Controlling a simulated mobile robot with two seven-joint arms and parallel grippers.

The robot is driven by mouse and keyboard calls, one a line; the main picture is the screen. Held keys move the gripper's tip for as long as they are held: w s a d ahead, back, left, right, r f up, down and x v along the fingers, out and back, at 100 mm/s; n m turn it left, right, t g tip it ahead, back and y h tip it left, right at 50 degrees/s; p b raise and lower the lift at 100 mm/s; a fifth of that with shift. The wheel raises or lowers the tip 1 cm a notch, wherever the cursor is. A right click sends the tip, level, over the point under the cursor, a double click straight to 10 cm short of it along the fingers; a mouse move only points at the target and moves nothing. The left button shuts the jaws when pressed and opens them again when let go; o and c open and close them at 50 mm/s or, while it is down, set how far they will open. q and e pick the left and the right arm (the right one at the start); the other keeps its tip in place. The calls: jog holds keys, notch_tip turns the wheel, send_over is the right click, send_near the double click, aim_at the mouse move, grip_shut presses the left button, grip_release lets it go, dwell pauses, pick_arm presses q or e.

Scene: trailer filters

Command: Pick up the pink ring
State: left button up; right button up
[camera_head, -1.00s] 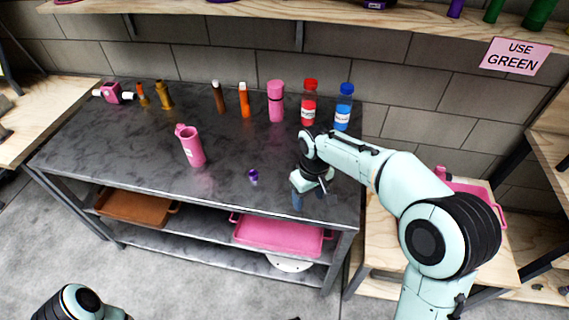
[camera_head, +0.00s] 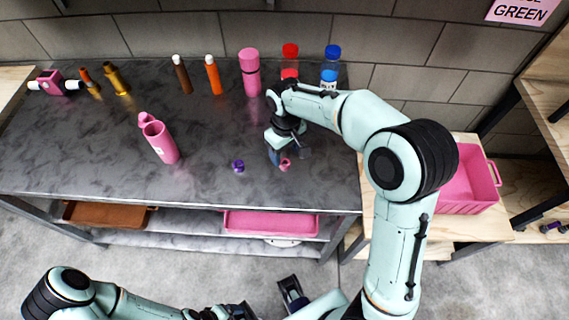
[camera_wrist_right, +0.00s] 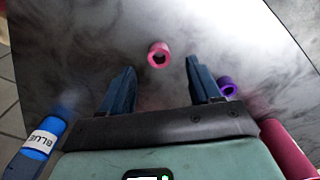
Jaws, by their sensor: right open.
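The pink ring (camera_head: 285,164), a short tube-like piece, stands on the dark table near its right front part. In the right wrist view the pink ring (camera_wrist_right: 159,54) lies ahead of the gap between my fingertips, with its hole showing. My right gripper (camera_head: 275,157) is low over the table, just left of the ring in the head view. In the right wrist view the right gripper (camera_wrist_right: 161,68) is open, with nothing between its fingers. Dark parts of my left arm show at the bottom of the head view; its gripper is only partly visible.
A small purple ring (camera_head: 238,166) is left of the gripper and also shows in the wrist view (camera_wrist_right: 228,87). Pink cup (camera_head: 161,143), pink bottle (camera_head: 250,73), red bottle (camera_head: 290,57) and blue bottle (camera_head: 331,66) stand around. A pink crate (camera_head: 470,190) is at right.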

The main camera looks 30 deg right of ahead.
aim_at(286, 163)
notch_tip(286, 163, down, 6)
jog(key=shift+w+d+r, duration=0.1)
jog(key=shift+w+r, duration=0.05)
jog(key=shift+r, duration=0.05)
jog(key=c, duration=1.1)
